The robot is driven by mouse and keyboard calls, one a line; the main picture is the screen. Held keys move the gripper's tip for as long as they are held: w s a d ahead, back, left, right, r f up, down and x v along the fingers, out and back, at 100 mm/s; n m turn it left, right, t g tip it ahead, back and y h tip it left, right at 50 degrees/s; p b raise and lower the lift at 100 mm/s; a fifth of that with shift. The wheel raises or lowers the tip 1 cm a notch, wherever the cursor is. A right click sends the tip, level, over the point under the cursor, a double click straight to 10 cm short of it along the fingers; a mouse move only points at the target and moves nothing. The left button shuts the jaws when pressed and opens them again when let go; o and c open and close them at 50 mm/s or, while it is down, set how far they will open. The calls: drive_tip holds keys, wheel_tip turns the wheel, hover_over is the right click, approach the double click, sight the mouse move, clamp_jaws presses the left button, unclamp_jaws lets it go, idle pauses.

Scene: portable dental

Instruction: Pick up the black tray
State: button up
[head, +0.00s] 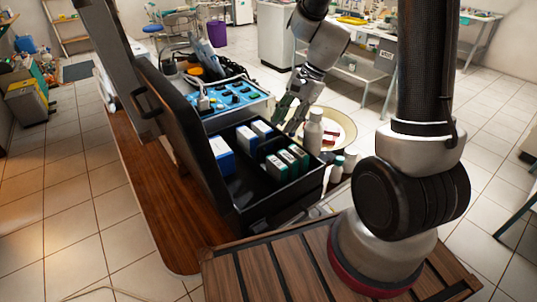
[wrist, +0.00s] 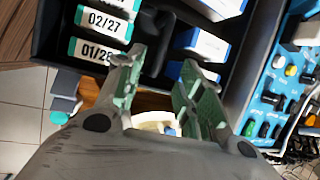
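The black tray (head: 288,200) is an open box on the wooden surface at the middle of the head view. It holds several small white boxes with green or blue edges. In the wrist view the tray (wrist: 243,62) fills the upper middle, with dated labels on the boxes inside. My gripper (head: 291,117) is at the tray's far right edge in the head view. In the wrist view its two green fingers (wrist: 160,88) are spread apart, with part of the tray's dark edge showing between them. I cannot tell whether they touch it. Nothing appears held.
A blue instrument tray (head: 238,98) stands just behind the black tray. A tall black panel (head: 190,135) rises along its left. White bottles (head: 314,133) and a cream round dish (head: 340,122) sit close on the right. Tiled floor lies open at left.

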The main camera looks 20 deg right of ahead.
sight(275, 140)
drive_tip(key=x, duration=0.7)
drive_tip(key=shift+a+f, duration=0.2)
drive_tip(key=shift+f, duration=0.15)
clamp_jaws()
